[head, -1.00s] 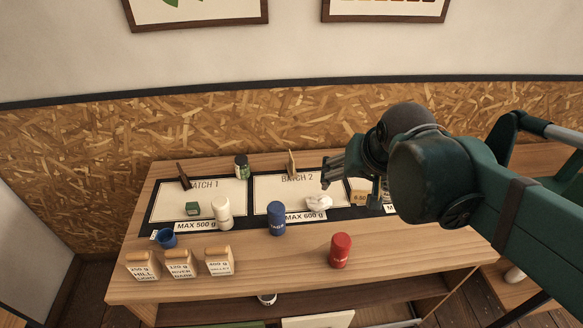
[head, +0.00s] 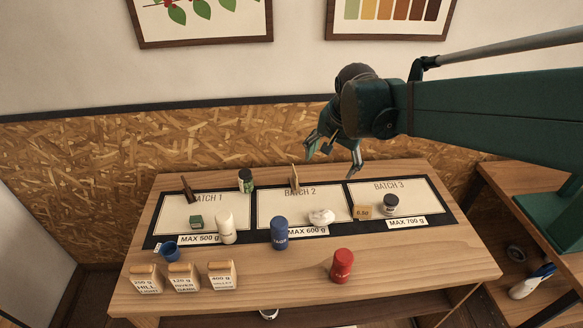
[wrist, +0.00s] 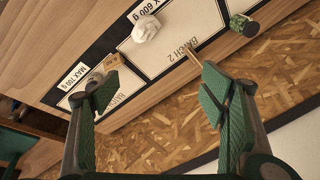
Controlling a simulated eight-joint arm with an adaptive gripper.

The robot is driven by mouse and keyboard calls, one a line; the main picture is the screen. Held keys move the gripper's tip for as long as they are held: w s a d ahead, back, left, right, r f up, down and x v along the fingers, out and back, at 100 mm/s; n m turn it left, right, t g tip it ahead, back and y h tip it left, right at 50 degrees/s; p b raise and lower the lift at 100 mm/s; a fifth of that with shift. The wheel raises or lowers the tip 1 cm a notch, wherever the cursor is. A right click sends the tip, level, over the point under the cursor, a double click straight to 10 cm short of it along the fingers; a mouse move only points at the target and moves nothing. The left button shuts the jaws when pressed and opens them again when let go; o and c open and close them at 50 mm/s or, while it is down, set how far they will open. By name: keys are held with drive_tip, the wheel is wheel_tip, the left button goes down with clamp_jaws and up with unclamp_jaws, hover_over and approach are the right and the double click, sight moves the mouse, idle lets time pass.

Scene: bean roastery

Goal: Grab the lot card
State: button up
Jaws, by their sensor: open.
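A thin tan card (head: 294,178) stands upright, nearly edge-on, at the back of the Batch 2 mat; in the wrist view its edge (wrist: 194,60) shows just beyond the right finger. A small tan tag with a printed number (head: 361,212) stands between the Batch 2 and Batch 3 mats, and also shows in the wrist view (wrist: 112,63). I cannot tell from print which is the lot card. My gripper (head: 332,162) is open and empty above the table's back edge, right of the upright card. In the wrist view the fingers (wrist: 160,85) are spread wide.
A white crumpled item (head: 321,216), a dark jar (head: 390,205), a blue canister (head: 279,233) and a white bottle (head: 227,228) stand around the mats. A red canister (head: 342,265) is in front. A green-labelled jar (head: 245,180) stands left of the upright card.

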drive_tip(key=w+a+f+m+g+p, duration=0.1)
drive_tip(key=w+a+f+m, duration=0.1)
drive_tip(key=w+f, duration=0.35)
drive_tip(key=w+a+f+m+g+p, duration=0.1)
drive_tip(key=w+a+f+m, duration=0.15)
drive_tip(key=w, duration=0.55)
drive_tip(key=m+g, duration=0.2)
drive_tip(key=m, duration=0.2)
hover_over(295, 180)
drive_tip(key=w, duration=0.2)
wheel_tip(295, 180, down, 12)
drive_tip(key=shift+d+f+m+p, duration=0.25)
drive_tip(key=shift+f+p, duration=0.2)
drive_tip(key=shift+f, duration=1.3)
drive_tip(key=shift+s+a+f, duration=0.1)
drive_tip(key=shift+f, duration=1.2)
drive_tip(key=shift+s+a+f, duration=0.1)
drive_tip(key=shift+f, duration=1.2)
